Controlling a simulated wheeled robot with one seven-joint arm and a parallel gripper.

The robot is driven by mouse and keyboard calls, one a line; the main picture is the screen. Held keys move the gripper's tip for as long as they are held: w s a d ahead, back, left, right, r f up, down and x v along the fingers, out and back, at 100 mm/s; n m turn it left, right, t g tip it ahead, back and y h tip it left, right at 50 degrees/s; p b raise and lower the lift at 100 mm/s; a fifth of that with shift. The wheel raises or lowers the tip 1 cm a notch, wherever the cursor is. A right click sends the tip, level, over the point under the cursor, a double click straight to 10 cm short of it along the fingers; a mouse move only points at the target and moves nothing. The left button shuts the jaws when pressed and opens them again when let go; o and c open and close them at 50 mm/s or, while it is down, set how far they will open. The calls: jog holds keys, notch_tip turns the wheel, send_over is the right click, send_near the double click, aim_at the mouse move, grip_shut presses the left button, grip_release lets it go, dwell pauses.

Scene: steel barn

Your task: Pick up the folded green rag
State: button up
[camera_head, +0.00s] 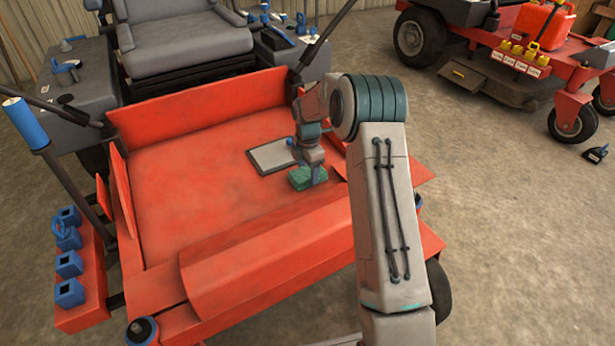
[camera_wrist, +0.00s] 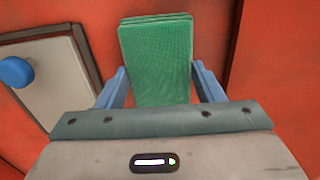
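The folded green rag (camera_head: 301,178) lies on the red deck of a mower, below my gripper (camera_head: 310,172). In the wrist view the green rag (camera_wrist: 156,58) shows as a stack of layers with its near end between the two blue fingers. My gripper (camera_wrist: 160,84) is open, with a finger on each side of the rag. A narrow gap seems to show at each side, and I cannot tell whether either finger touches it.
A grey flat panel (camera_head: 268,158) with a blue knob (camera_wrist: 16,72) lies left of the rag on the red deck (camera_head: 190,185). A grey seat (camera_head: 180,50) stands behind. Blue cube-shaped pieces (camera_head: 70,292) line the left side. Another red mower (camera_head: 520,60) stands at the back right.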

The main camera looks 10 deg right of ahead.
jog(key=shift+c, duration=0.9)
jog(key=shift+r+p, duration=0.35)
jog(key=shift+r, duration=0.25)
jog(key=r, duration=0.1)
jog(key=r+p, duration=0.2)
jog(key=shift+w+d+r, duration=0.15)
jog(key=shift+d+r, duration=0.15)
jog(key=shift+r, duration=0.1)
jog(key=w+d+r+p, duration=0.4)
jog(key=d+r, duration=0.2)
jog(key=d, duration=0.4)
jog(key=shift+w, duration=0.35)
